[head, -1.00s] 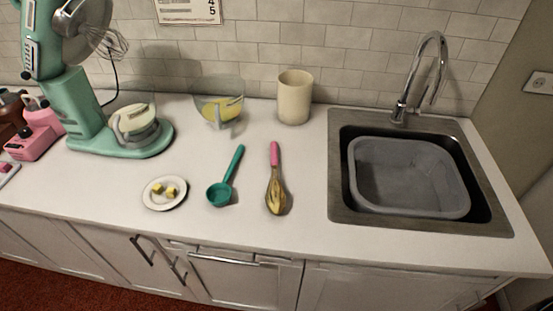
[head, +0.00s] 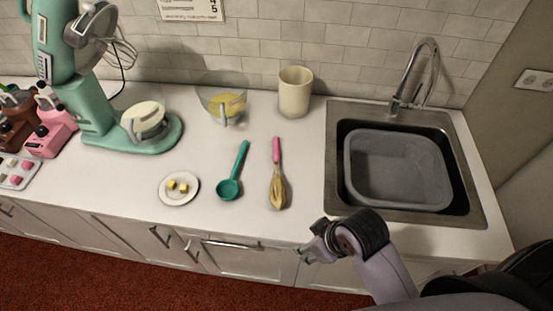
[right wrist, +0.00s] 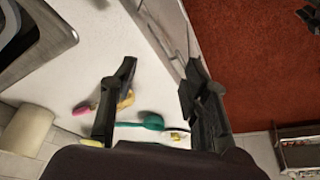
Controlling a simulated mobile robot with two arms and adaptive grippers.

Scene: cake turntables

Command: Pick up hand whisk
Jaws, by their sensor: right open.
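The hand whisk (head: 277,178), with a pink handle and golden wires, lies on the white counter (head: 310,185), handle toward the wall. In the right wrist view its wires (right wrist: 126,100) and pink handle show partly behind one finger. My right gripper (head: 308,252) is at the counter's front edge, below and right of the whisk, apart from it. In the right wrist view the right gripper (right wrist: 160,72) is open, with nothing between its fingers. My left gripper is not in view.
A teal ladle (head: 229,188) lies just left of the whisk, and a small plate (head: 166,198) with yellow pieces is further left. A beige crock (head: 294,92) and a bowl (head: 228,105) stand behind. The sink (head: 334,190) is to the right.

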